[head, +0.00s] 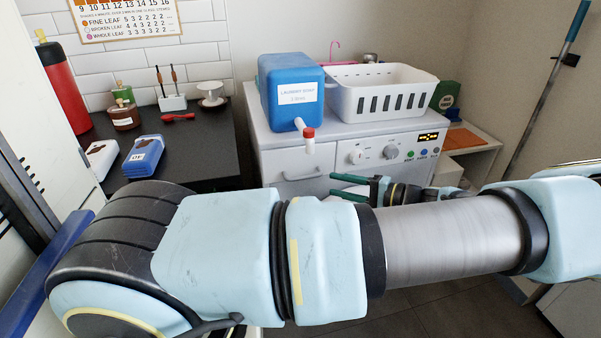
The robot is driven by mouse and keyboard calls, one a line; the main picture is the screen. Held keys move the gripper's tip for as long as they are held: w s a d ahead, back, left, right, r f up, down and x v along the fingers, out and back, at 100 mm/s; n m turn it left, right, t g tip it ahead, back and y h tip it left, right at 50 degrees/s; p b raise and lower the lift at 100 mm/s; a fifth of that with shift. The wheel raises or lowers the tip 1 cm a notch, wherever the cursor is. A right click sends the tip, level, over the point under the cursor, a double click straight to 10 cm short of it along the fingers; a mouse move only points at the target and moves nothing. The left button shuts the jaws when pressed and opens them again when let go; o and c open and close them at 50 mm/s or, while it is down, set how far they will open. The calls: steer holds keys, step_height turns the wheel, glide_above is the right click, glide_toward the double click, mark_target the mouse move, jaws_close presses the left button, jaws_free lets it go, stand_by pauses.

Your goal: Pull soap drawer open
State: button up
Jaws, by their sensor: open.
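The soap drawer (296,172) is the pale panel at the upper left of the white washing machine's front (377,152), with a wide handle along it. It looks shut, flush with the front. My gripper (333,184) has green fingertips pointing left. It appears just right of and a little below the drawer handle, in front of the machine. The fingers are apart with nothing between them. I cannot tell the exact depth gap to the handle. My arm hides the machine's lower part.
A blue laundry soap container (290,85) stands on the machine, its red-capped spout (309,133) overhanging above the drawer. A white basket (380,92) stands beside it. A black counter (190,140) with several small items is at left. A pole (545,85) leans at right.

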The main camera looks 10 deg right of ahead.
mark_target(307, 178)
steer(key=p+x, duration=0.2)
steer(key=x, duration=0.8)
steer(key=shift+w+a+p, duration=0.2)
steer(key=shift+a+p, duration=0.05)
steer(key=shift+p, duration=0.1)
jaws_close()
stand_by(1.0)
